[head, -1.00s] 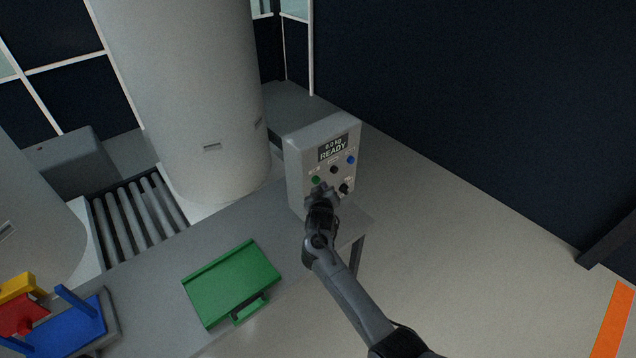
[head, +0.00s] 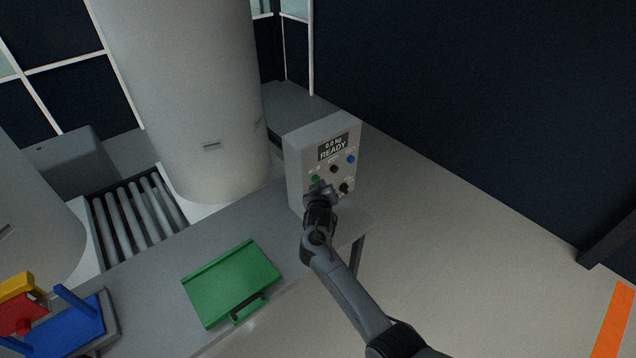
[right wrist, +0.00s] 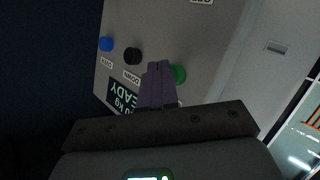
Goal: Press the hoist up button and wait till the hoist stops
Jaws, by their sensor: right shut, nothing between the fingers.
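The grey control box (head: 296,172) stands at the far end of the bench. A green button (head: 315,179), a black button (head: 333,169) and a blue button (head: 351,159) sit in a row. In the right wrist view the black button (right wrist: 132,56) is labelled "DOWN"; the label of the green button (right wrist: 178,75) is hidden. My right gripper (head: 320,188) is shut and empty, its tips just beside the green button. I cannot tell whether they touch it. My left gripper is not in view.
A black knob (head: 344,188) sits low on the box. A green tray-like panel (head: 232,282) with a handle lies on the grey bench (head: 150,290). A large pale tank (head: 190,100) stands behind it, near a roller conveyor (head: 137,215). Open floor lies to the right.

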